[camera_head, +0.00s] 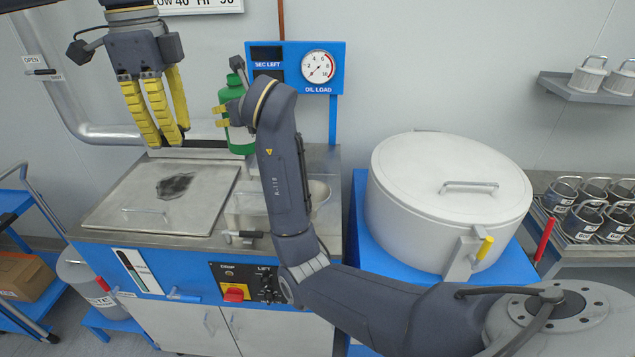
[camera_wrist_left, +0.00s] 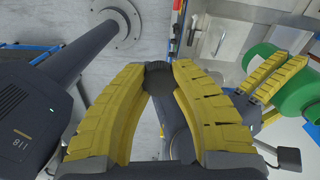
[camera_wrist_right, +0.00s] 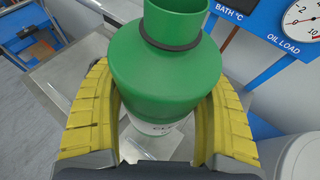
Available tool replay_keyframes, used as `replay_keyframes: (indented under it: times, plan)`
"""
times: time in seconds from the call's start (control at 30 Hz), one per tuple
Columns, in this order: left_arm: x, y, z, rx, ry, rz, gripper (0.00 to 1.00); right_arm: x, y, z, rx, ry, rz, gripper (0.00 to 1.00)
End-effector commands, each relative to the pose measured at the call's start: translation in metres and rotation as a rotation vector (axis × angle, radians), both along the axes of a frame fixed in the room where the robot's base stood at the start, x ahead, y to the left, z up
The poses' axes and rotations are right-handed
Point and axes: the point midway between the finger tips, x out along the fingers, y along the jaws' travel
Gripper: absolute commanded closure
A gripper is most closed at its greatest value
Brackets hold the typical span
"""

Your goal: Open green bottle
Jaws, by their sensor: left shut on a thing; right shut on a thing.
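The green bottle (camera_head: 239,135) is held upright above the blue machine, with a white label low on its body. My right gripper (camera_head: 222,115) is shut around the bottle's body. In the right wrist view the bottle (camera_wrist_right: 165,75) stands between the yellow fingers, with a dark ring around its green neck and no cap visible; its mouth is cut off by the frame. My left gripper (camera_head: 165,140) is left of the bottle, apart from it. In the left wrist view its fingertips are shut on a small dark ribbed cap (camera_wrist_left: 158,78). The cap is hard to make out in the head view.
The blue machine (camera_head: 175,260) has a flat metal lid (camera_head: 150,215) with a handle and a basin beside it. A gauge panel (camera_head: 295,68) stands behind the bottle. A large white drum (camera_head: 450,190) is at the right. Metal pots (camera_head: 585,215) stand on a rack further right.

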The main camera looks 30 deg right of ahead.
Motion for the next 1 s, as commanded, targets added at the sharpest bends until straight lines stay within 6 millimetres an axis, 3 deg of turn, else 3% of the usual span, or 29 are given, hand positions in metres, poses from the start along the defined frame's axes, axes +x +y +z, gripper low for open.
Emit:
replay_keyframes:
  times: [0.3, 0.6, 0.8, 1.0]
  plan:
    - [0.000, 0.000, 0.000, 0.000, 0.000, 0.000, 1.00, 0.034, -0.096, 0.002, -0.005, -0.002, -0.415, 1.00]
    - [0.000, 0.000, 0.000, 0.000, 0.000, 0.000, 1.00, 0.035, -0.172, -0.004, -0.005, -0.003, -0.787, 1.00]
    - [0.000, 0.000, 0.000, 0.000, 0.000, 0.000, 1.00, 0.026, -0.205, -0.012, -0.003, -0.003, -0.982, 1.00]
    - [0.000, 0.000, 0.000, 0.000, 0.000, 0.000, 1.00, 0.018, -0.222, -0.011, -0.001, -0.005, -1.106, 1.00]
